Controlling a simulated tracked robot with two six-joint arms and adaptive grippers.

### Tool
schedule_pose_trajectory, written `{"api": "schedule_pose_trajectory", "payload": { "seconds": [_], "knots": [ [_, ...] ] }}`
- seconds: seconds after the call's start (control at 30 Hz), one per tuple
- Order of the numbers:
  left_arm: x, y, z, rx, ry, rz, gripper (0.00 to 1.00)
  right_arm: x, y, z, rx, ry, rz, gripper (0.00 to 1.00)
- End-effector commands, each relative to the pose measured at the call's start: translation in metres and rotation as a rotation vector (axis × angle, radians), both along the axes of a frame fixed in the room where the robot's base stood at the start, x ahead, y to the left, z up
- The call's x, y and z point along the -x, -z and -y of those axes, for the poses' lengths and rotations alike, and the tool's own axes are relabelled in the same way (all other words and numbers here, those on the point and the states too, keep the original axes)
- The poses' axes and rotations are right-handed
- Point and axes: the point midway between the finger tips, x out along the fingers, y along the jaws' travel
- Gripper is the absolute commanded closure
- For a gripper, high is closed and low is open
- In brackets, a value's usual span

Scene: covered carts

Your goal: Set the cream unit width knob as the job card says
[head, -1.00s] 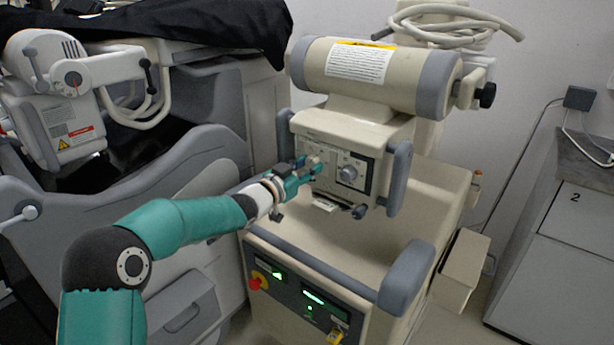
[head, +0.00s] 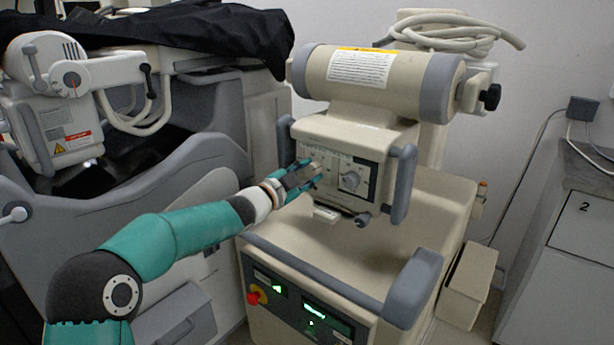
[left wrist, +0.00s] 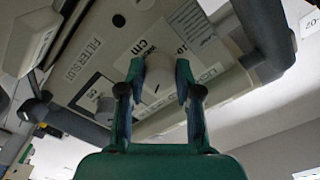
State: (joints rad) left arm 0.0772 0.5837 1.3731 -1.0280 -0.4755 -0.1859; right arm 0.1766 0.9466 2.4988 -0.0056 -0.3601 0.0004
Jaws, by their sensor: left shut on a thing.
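The cream unit (head: 334,134) stands in the middle of the head view, with a knob panel on its front. My left gripper (head: 312,175) is at the left part of this panel. In the left wrist view the gripper (left wrist: 158,82) is shut on a cream knob (left wrist: 158,72), one teal finger on each side. A "cm" marking shows beside this knob. The knob's pointer and full scale are not readable. A second, grey-white knob (head: 349,180) sits to the right, untouched. I cannot make out the job card. My right gripper is not in view.
Grey handles (head: 401,185) flank the panel. Below are a red stop button (head: 252,298) and lit green displays (head: 325,316). A grey unit under a black cover (head: 200,35) stands at left, a cabinet (head: 570,250) at right.

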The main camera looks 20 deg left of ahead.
Motion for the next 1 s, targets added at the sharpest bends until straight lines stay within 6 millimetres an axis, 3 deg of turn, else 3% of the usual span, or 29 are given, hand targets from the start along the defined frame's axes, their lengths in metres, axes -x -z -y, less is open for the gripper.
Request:
{"api": "schedule_pose_trajectory", "payload": {
  "seconds": [0.37, 0.4, 0.53, 1.0],
  "knots": [
    [0.0002, 0.0017, 0.0011, -0.007, 0.002, -0.001, 1.0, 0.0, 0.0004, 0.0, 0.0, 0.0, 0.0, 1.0],
    [0.0001, 0.0018, 0.0012, -0.007, 0.002, -0.001, 0.64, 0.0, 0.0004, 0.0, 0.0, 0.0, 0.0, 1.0],
    [0.0002, 0.0016, 0.0011, -0.006, 0.002, -0.002, 0.43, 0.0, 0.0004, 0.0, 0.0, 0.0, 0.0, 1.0],
    [0.0068, 0.0006, -0.0026, -0.004, 0.001, -0.001, 0.41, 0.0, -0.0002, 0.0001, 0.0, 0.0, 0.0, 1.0]
  ]
}}
